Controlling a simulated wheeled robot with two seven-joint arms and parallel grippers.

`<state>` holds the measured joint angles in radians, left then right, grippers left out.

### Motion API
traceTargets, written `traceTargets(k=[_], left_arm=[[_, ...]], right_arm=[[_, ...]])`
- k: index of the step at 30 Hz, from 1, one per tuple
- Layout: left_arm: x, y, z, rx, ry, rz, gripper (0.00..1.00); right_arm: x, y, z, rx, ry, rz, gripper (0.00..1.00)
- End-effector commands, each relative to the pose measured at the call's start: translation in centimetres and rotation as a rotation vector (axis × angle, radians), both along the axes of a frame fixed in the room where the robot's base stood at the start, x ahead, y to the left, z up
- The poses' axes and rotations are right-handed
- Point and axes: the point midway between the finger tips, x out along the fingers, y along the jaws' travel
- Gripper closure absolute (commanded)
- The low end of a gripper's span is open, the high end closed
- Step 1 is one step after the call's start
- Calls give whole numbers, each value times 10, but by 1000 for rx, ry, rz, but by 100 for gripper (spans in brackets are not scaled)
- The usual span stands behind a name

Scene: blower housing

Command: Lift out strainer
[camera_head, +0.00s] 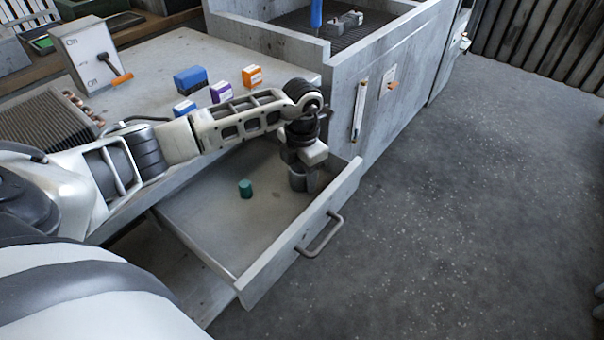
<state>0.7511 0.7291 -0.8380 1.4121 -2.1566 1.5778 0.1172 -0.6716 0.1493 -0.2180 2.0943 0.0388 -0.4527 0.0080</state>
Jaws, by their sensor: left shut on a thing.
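The drawer (205,225) under the worktop is pulled open. My left gripper (304,180) reaches down into its right part, close to the front panel. It is shut on a small grey thing, probably the strainer, which is mostly hidden by the fingers. I cannot tell whether that thing touches the drawer floor. A small dark green cylinder (245,188) stands in the drawer, left of the gripper and apart from it. My right gripper is not in view.
The drawer front has a metal handle (320,236). On the worktop (150,88) are blue, purple and orange boxes (252,76), a finned metal block (45,125) and a switch box (88,52). A walled basin (270,38) is behind. The floor at right is clear.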

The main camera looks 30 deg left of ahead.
Motion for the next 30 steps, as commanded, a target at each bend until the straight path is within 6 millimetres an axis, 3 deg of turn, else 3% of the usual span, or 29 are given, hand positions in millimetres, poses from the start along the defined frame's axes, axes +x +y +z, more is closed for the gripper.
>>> traceTargets(k=[8,14,22,30], left_arm=[[1,0,7,-1,-3,0,75],[1,1,32,1,-7,0,75],[-41,-27,92,1,-7,-6,75],[-93,-62,118,0,-3,-5,75]], right_arm=[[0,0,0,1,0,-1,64],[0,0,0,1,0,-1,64],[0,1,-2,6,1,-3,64],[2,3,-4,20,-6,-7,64]])
